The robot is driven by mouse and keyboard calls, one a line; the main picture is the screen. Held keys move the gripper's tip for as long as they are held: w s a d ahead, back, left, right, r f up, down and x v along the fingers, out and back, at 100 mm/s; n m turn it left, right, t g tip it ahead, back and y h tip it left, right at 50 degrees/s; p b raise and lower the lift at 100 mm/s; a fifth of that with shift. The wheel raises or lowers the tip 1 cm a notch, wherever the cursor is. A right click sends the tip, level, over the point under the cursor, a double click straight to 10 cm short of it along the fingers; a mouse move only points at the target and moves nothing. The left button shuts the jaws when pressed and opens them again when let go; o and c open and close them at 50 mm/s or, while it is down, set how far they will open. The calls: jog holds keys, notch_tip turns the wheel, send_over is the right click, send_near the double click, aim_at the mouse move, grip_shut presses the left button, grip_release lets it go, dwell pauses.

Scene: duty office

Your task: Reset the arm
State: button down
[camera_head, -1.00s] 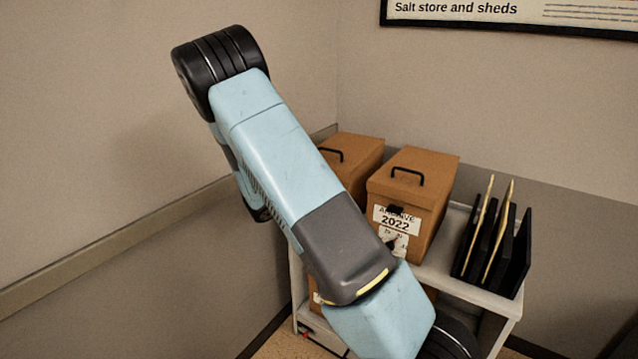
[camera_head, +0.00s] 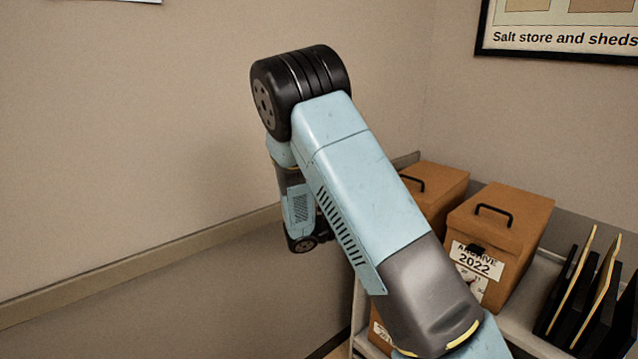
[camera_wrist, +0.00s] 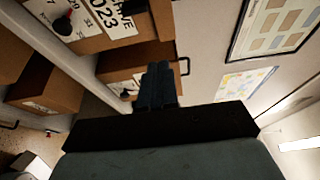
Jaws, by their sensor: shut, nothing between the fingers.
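My arm crosses the middle of the head view, its elbow raised and its far part hanging down behind it. My gripper (camera_wrist: 158,82) shows in the wrist view as dark fingers close together. It is shut and empty. In the head view the fingers are hidden behind my arm.
Brown archive boxes (camera_head: 497,232) stand on a light shelf unit (camera_head: 540,290) at the right, partly behind my arm. Black and tan folders (camera_head: 588,300) stand on it farther right. A framed poster (camera_head: 560,38) hangs above. The left wall (camera_head: 120,120) has a rail (camera_head: 130,268); space before it looks clear.

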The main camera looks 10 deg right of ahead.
jog(key=s+d+r+m+g+y, duration=0.3)
jog(key=s+r+m+y, duration=0.15)
jog(key=s+m, duration=0.4)
jog(key=s+d+r+m+g+y, duration=0.2)
jog(key=s+d+r+m+y, duration=0.15)
jog(key=s+r+m, duration=0.4)
jog(key=s+a+r+m+t+y, duration=0.3)
jog(key=s+m, duration=0.5)
jog(key=m, duration=0.3)
jog(key=s+a+r+m+t+y, duration=0.3)
jog(key=s+r+m+y, duration=0.3)
jog(key=s+m, duration=0.3)
jog(key=shift+a+m+t, duration=0.3)
jog(key=shift+a+m, duration=0.3)
jog(key=shift+m, duration=0.5)
jog(key=shift+s+r, duration=0.1)
